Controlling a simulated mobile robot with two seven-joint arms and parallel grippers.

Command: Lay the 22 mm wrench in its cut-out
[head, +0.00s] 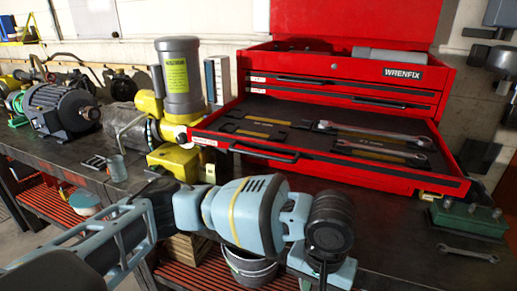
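A steel wrench (467,253) lies on the dark bench top at the lower right, in front of the red tool chest. The chest's open drawer (336,177) has a dark foam insert with yellow-lined cut-outs. A long wrench (375,132) and a shorter one (382,153) lie in the drawer's right part. An empty-looking cut-out (252,134) shows at the drawer's left. Size marks are too small to read. My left arm crosses the foreground from the left, its wrist bent down in front of the drawer; its fingertips are not visible. My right gripper is not in view.
A green box (467,218) stands behind the bench wrench. A grey-and-yellow motor (178,80) stands left of the drawer, with a dark blue-grey motor (60,110) farther left. A glass (117,167) sits near the bench edge. A bucket (248,268) shows below my arm.

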